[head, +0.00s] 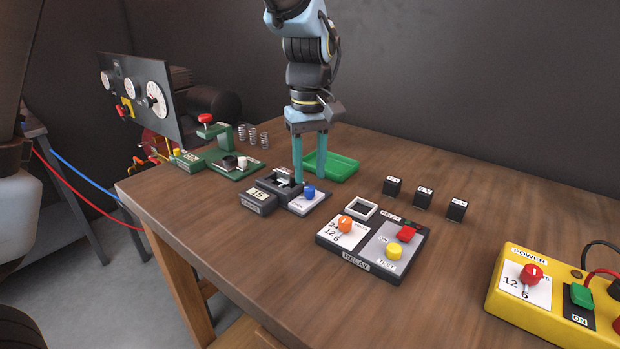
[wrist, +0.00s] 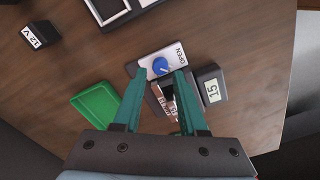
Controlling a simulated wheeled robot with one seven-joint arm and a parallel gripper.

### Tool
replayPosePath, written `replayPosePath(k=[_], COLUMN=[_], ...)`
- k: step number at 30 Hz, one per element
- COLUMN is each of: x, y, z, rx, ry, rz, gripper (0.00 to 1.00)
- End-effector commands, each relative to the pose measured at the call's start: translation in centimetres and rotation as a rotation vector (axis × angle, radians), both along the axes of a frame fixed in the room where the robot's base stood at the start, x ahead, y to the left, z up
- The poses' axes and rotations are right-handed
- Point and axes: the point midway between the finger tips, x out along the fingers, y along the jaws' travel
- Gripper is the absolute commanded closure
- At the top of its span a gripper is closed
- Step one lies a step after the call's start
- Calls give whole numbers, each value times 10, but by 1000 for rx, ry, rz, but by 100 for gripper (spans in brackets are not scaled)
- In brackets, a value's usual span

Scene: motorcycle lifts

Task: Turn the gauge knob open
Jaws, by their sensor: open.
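The blue gauge knob (head: 309,191) sits on a light plate marked OPEN (head: 299,206), joined to a dark gauge block whose display (head: 260,195) reads 15. In the wrist view the knob (wrist: 160,66) lies just ahead of and between my fingertips, with a pale mark on its face and the OPEN label beside it. My gripper (head: 310,180) points down, open and empty, above and slightly behind the knob. The gripper also shows in the wrist view (wrist: 160,74). I cannot tell whether either finger touches the knob.
A green tray (head: 345,166) stands close behind my fingers. A relay box (head: 358,265) with orange, red and yellow controls lies to the right, nearer the camera. Several small black blocks (head: 423,197) stand behind it. A yellow power box (head: 510,311) is at far right.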

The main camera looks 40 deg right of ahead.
Motion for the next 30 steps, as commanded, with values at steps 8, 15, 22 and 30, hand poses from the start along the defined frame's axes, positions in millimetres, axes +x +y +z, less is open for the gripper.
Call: replayPosePath(k=[8,15,22,30], x=[0,0,0,0], y=[1,1,0,1], z=[-30,-33,-33,-32], rx=[1,0,0,1], ry=[0,0,0,0], rz=[0,0,0,0], gripper=[58,58,74,100])
